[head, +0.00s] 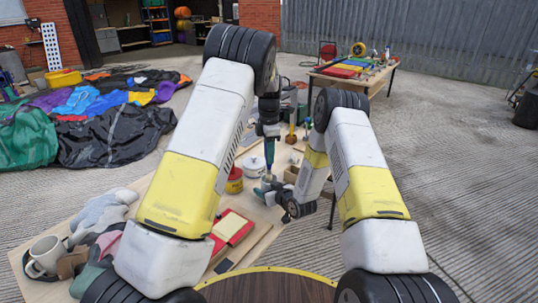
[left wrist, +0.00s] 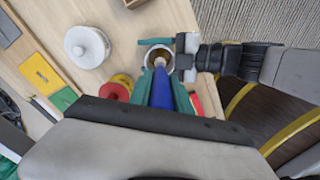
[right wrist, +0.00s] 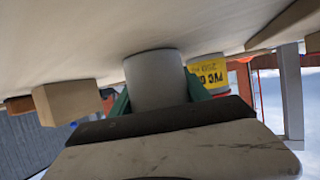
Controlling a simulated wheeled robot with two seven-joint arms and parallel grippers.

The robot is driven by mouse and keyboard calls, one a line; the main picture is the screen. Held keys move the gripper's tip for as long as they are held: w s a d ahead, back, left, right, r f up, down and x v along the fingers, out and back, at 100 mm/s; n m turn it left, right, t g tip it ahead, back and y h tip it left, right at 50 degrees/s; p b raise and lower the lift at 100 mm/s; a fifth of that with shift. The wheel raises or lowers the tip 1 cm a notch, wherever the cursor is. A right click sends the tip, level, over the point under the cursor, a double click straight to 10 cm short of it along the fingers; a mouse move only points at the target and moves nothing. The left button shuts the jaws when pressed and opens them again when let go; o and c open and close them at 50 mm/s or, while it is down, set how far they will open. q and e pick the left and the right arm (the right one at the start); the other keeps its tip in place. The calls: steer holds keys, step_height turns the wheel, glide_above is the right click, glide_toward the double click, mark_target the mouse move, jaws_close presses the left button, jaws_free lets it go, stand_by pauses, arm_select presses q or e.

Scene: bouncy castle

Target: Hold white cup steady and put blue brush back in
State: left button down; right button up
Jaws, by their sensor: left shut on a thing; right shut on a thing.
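My left gripper (head: 269,150) is shut on the blue brush (left wrist: 162,92), whose handle lies between the green fingers in the left wrist view. The brush's tan end points into the mouth of the white cup (left wrist: 158,54); how deep it is cannot be told. My right gripper (left wrist: 168,43) reaches in from the right and is shut on the cup, one finger on each side. In the right wrist view the cup (right wrist: 155,80) fills the space between the green fingers. In the head view the cup is small and partly hidden by my grippers.
A white lidded pot (left wrist: 87,47) and a red-and-yellow tin (left wrist: 117,87) stand close to the cup on the wooden table. A red box (head: 232,227), gloves (head: 103,212) and a mug (head: 45,256) lie at the near left. Wooden blocks (right wrist: 66,101) stand near the cup.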

mark_target(269, 169)
arm_select(q)
steer(key=shift+f, duration=0.2)
steer(key=shift+f, duration=0.4)
steer(key=shift+f, duration=0.3)
steer(key=shift+f, duration=0.6)
steer(key=shift+f, duration=0.15)
stand_by(0.5)
steer(key=shift+f, duration=0.35)
steer(key=shift+f, duration=0.2)
